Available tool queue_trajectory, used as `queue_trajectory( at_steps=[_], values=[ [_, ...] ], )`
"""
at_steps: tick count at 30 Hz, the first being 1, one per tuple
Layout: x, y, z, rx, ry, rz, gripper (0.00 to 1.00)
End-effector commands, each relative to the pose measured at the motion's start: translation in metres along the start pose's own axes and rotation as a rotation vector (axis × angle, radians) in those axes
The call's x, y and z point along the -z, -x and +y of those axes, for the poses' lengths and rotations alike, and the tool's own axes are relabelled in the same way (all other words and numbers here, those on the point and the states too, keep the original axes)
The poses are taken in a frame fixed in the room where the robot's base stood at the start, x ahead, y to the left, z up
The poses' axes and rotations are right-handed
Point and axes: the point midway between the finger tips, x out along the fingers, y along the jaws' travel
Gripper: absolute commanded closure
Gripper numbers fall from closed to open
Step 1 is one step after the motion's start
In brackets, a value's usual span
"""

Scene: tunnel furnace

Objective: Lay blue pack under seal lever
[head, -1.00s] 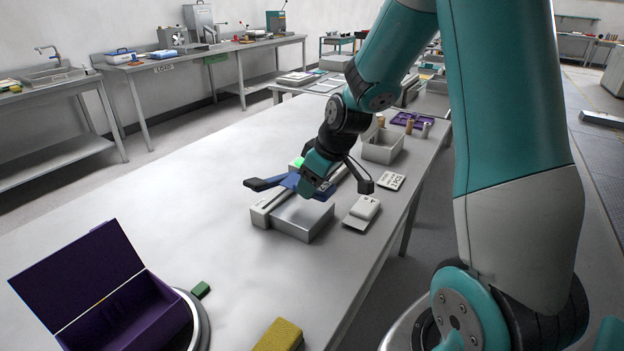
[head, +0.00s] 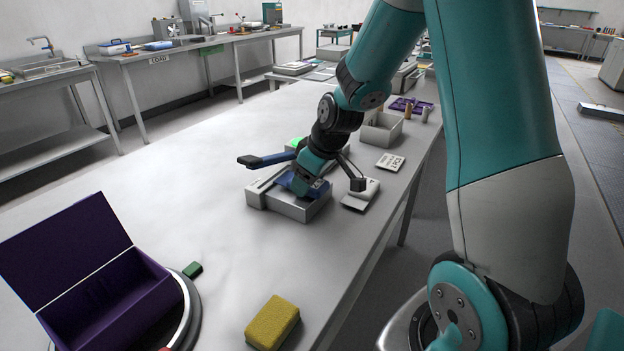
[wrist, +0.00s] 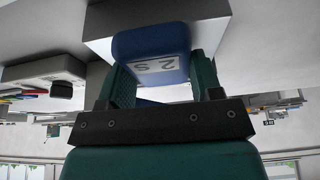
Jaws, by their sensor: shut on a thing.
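The blue pack (head: 296,184) is between the fingers of my gripper (head: 306,180), over the grey block of the sealer (head: 300,211). I cannot tell whether it touches the block. In the wrist view the pack (wrist: 150,48) shows a white label marked "2 S" between the green fingers (wrist: 160,80), above the block's pale surface. The seal lever (head: 264,160) has a dark handle sticking out to the left of the sealer. Its inner end is hidden behind my gripper, so I cannot tell how the pack lies relative to it.
An open purple box (head: 120,295), a green block (head: 192,270) and a yellow sponge (head: 272,323) are nearer. The table's left-middle is clear.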

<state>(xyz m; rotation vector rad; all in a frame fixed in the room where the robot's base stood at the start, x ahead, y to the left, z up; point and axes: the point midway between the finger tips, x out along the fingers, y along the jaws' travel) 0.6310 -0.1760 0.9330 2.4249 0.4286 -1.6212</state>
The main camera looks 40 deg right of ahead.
Motion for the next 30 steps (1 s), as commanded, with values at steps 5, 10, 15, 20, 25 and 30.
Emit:
queue_trajectory(
  at_steps=[5, 10, 15, 20, 25, 30],
  values=[
    [0.011, -0.004, 0.0, 0.0, 0.001, 0.0, 0.66],
    [0.021, -0.008, 0.0, 0.0, 0.001, 0.0, 0.66],
    [0.028, -0.011, 0.0, 0.0, 0.0, -0.001, 0.66],
    [0.032, -0.013, 0.0, 0.0, 0.0, -0.001, 0.66],
    [0.033, -0.013, 0.0, 0.0, -0.001, -0.001, 0.66],
    [0.033, -0.013, 0.0, 0.0, -0.001, 0.0, 0.66]
  ],
)
